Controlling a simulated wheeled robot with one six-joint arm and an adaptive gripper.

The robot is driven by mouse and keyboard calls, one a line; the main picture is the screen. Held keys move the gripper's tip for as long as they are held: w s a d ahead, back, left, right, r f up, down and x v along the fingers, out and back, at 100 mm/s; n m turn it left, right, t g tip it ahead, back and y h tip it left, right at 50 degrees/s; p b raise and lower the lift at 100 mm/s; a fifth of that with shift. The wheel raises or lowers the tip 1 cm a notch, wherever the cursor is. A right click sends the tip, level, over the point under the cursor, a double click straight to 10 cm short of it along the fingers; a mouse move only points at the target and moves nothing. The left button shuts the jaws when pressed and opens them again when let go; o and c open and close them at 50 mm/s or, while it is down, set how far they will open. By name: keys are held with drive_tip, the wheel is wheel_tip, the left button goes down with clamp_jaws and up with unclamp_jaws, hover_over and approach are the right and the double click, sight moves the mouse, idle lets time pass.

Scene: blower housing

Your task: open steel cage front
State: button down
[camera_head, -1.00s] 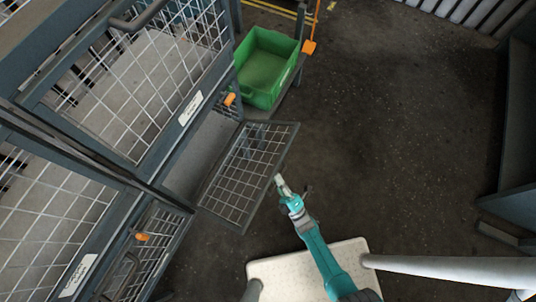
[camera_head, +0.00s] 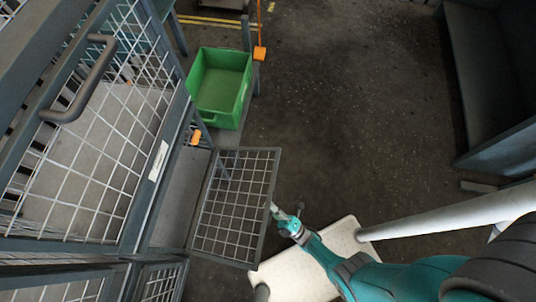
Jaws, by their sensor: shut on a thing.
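The steel cage front (camera_head: 233,207) is a grey-framed wire mesh panel at the lower middle. It stands out from the cage frame, with a gap of pale surface between its left side and the cage body. My gripper (camera_head: 274,208) is at the panel's right edge, shut on it. The exact grip on the edge is small and partly hidden. My teal arm reaches in from the lower right.
A larger mesh cage (camera_head: 90,130) with a dark handle (camera_head: 88,82) fills the left. A green bin (camera_head: 221,88) stands behind the panel, near an orange latch (camera_head: 201,135). A dark steel structure (camera_head: 500,100) is at right. Floor (camera_head: 350,100) between is clear.

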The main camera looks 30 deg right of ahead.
drive_tip(key=shift+s+d+f, duration=0.1)
drive_tip(key=shift+d+f, duration=0.05)
drive_tip(key=shift+f, duration=0.3)
idle(0.4)
drive_tip(key=c, duration=1.2)
unclamp_jaws()
drive_tip(key=shift+d, duration=0.1)
drive_tip(key=shift+r, duration=0.3)
drive_tip(key=shift+r, duration=4.35)
drive_tip(key=shift+o, duration=1.2)
drive_tip(key=shift+s+r, duration=0.1)
drive_tip(key=shift+r, duration=0.3)
